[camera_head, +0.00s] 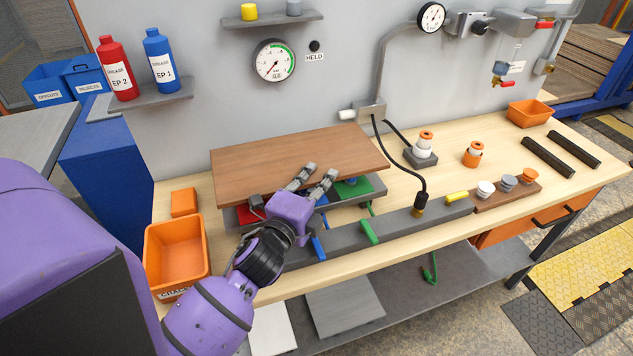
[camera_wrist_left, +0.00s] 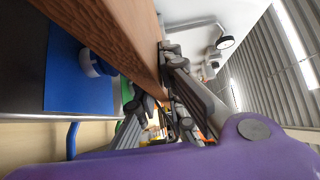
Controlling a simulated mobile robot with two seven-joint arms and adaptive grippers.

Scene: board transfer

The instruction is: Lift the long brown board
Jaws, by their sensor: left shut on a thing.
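The long brown board (camera_head: 285,152) lies roughly level over a grey fixture with coloured pads on the bench. My left gripper (camera_head: 321,170) is at the board's front edge, right of its middle, and is shut on it. In the left wrist view the board (camera_wrist_left: 118,38) runs from the upper left to between the fingers (camera_wrist_left: 158,85). A gap shows between its underside and the blue pad (camera_wrist_left: 75,75), where a round blue-and-white piece stands. Whether the board still rests on anything is hidden. My right gripper is out of view.
The fixture's green pad (camera_head: 354,188) shows under the board. A grey rail (camera_head: 395,224) runs along the bench front. A black cable (camera_head: 408,166) and a stand with stacked rings (camera_head: 424,147) are close right of the board. An orange bin (camera_head: 176,250) stands at left.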

